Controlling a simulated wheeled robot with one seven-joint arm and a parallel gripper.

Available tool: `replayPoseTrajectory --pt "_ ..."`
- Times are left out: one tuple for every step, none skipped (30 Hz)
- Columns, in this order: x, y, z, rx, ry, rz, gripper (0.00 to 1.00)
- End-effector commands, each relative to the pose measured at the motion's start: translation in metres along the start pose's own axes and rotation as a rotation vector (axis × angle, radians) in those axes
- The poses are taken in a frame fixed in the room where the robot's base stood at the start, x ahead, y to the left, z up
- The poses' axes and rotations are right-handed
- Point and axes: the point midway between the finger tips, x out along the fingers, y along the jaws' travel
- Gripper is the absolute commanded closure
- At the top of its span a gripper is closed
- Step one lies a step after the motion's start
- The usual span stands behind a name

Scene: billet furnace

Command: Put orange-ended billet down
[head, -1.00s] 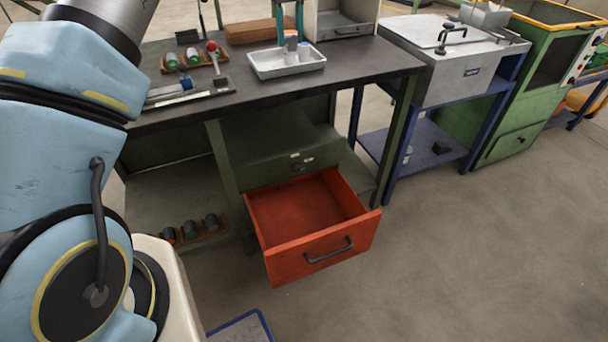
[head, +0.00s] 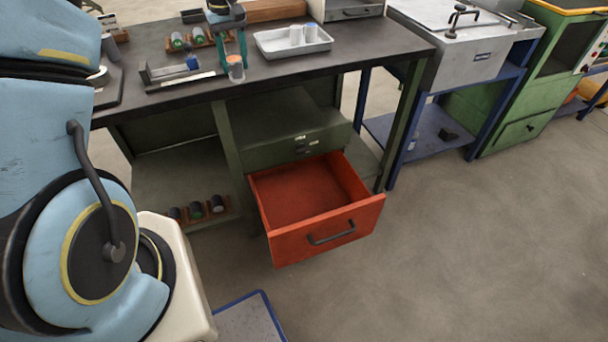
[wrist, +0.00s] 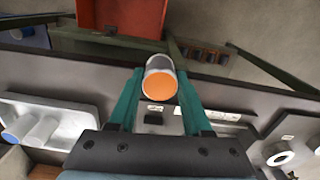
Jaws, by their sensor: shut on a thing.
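The orange-ended billet (head: 236,70) is a short grey cylinder. It is held over the front part of the dark bench top (head: 370,52). My gripper (head: 234,58) has teal fingers and is shut on it. In the wrist view the billet's orange end (wrist: 161,87) faces the camera between the fingertips (wrist: 160,95). The bench's front edge runs just beyond it there. I cannot tell how far the billet is above the bench top.
A white tray (head: 268,45) with two pale billets stands right of my gripper. A wooden rack (head: 208,38) of green-ended billets and a metal fixture (head: 165,77) are to the left. A red drawer (head: 325,232) stands open below. Another rack of billets (head: 197,210) is on the lower shelf.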

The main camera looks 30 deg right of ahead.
Motion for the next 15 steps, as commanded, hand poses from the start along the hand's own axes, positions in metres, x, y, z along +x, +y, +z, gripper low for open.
replayPoseTrajectory --pt "0.009 -0.027 0.003 -0.012 -0.003 -0.001 1.0" --pt "0.014 -0.04 0.006 -0.013 -0.004 -0.001 1.0" --pt "0.022 -0.058 0.008 -0.016 -0.004 -0.001 1.0" --pt "0.028 -0.072 0.01 -0.018 -0.004 -0.001 1.0" --pt "0.033 -0.086 0.012 -0.02 -0.004 -0.001 1.0" --pt "0.041 -0.104 0.014 -0.022 -0.004 -0.001 1.0" --pt "0.046 -0.117 0.016 -0.024 -0.003 -0.001 1.0" --pt "0.051 -0.131 0.018 -0.026 -0.004 -0.001 1.0" --pt "0.059 -0.149 0.02 -0.029 -0.004 -0.001 1.0" --pt "0.064 -0.162 0.022 -0.03 -0.004 -0.001 1.0" --pt "0.069 -0.174 0.024 -0.031 -0.004 0.0 1.0" --pt "0.075 -0.189 0.026 -0.033 -0.004 0.0 1.0" --pt "0.08 -0.199 0.027 -0.033 -0.003 0.0 1.0" --pt "0.083 -0.208 0.028 -0.034 -0.003 0.0 1.0" --pt "0.088 -0.22 0.029 -0.035 -0.002 0.001 1.0"
